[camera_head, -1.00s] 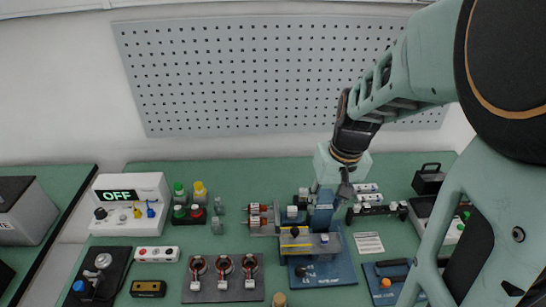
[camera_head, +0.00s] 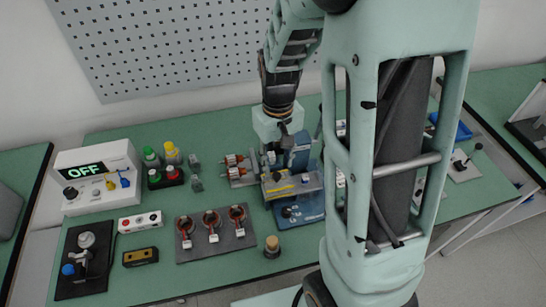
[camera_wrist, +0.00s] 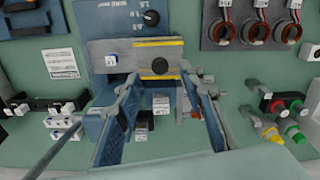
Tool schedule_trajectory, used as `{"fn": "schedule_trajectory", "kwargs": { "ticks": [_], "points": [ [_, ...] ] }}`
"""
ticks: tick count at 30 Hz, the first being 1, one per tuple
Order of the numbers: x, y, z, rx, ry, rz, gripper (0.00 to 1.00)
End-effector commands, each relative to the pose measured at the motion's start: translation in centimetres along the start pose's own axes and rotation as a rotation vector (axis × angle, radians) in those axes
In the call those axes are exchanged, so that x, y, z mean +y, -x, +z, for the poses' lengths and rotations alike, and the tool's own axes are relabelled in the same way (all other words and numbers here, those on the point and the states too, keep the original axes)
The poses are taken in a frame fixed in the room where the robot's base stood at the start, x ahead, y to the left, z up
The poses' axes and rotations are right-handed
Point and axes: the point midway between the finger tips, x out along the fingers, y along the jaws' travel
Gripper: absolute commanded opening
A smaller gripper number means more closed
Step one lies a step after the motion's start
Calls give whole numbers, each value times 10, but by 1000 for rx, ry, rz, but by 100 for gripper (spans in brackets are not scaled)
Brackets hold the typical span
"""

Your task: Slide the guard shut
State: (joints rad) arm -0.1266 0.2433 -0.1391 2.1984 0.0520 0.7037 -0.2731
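The guard looks to be the grey plate (camera_head: 303,183) with a yellow stripe and black knob, on a blue fixture (camera_head: 300,211) at the bench's middle. In the wrist view the guard plate (camera_wrist: 112,52) lies across the upper middle, with its black knob (camera_wrist: 160,66) and yellow edge facing me. My gripper (camera_wrist: 160,84) is open, its two fingers spread on either side below the knob, with nothing between their tips. I cannot tell whether a fingertip touches the plate. In the head view my wrist comes down behind the guard, and the fingers are mostly hidden.
A mat with copper rings (camera_head: 238,238) lies left of the fixture. A connector block (camera_head: 240,172) with orange-ended parts stands close on its left.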

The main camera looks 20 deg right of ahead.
Motion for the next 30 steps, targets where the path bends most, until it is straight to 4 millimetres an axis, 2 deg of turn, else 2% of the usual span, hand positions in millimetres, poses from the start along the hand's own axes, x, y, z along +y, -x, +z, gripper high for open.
{"fn": "schedule_trajectory", "kwargs": {
  "ticks": [3, 7, 19, 28, 30],
  "points": [
    [0, -19, 1, -3, 0, 0, 36],
    [0, -31, 1, -2, 0, 0, 36],
    [0, -37, 0, 1, 0, 0, 36],
    [0, -37, 0, 1, 0, 0, 3],
    [0, -37, 0, 1, 0, 0, 0]
  ]
}}
